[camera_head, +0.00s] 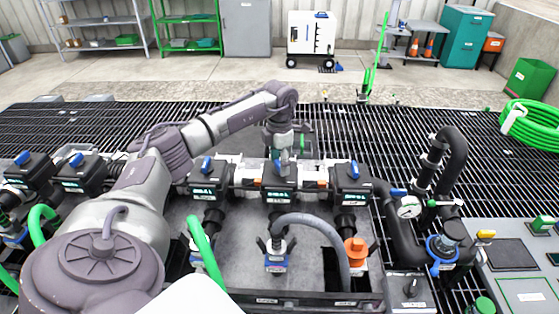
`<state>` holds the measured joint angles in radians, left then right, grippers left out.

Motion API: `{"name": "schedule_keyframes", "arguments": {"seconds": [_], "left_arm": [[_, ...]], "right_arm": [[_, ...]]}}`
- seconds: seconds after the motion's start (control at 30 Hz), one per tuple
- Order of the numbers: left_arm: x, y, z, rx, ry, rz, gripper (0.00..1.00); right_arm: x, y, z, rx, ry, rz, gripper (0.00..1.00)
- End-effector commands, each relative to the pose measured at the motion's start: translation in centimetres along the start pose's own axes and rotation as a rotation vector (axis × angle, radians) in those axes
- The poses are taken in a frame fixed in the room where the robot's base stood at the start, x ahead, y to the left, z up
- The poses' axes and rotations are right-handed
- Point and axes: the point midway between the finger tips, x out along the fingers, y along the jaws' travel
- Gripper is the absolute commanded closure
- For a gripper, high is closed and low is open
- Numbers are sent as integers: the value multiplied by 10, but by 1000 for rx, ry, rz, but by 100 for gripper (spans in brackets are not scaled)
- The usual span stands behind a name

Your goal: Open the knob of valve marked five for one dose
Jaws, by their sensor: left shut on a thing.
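A row of black valve boxes with blue knobs runs across the manifold; their green-lit labels are too small to read, so I cannot tell which is marked five. My left gripper (281,153) points down at the valve box (279,196) second from the right and is shut on its knob, which the gripper mostly hides. The right-end valve box (351,184) has a blue knob (354,169) in plain view. Another valve box (207,190) stands left of the gripper, with its knob (207,165) showing. My right gripper is not in view.
My left arm covers part of the row on the left. A grey hose (318,224) arches in front, ending near an orange fitting (356,248). A pressure gauge (408,207) and black pipes (453,150) stand at right. Open grating (130,116) lies behind.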

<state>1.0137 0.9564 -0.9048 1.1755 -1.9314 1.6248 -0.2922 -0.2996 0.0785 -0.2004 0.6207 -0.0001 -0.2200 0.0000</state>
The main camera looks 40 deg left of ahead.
Motion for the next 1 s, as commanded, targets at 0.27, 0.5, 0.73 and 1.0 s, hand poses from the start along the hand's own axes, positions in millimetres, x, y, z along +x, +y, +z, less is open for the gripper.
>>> {"name": "schedule_keyframes", "arguments": {"seconds": [0.27, 0.5, 0.73, 1.0], "left_arm": [[-1, 0, 0, 1, -3, 1, 26], [-1, 0, 0, 3, -2, 1, 15], [-6, 0, 1, 3, -3, 1, 15], [-55, 1, 1, 2, -6, 4, 15]], "right_arm": [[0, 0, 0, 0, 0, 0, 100], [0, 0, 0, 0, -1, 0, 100], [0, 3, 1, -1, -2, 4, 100], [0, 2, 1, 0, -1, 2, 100]]}}
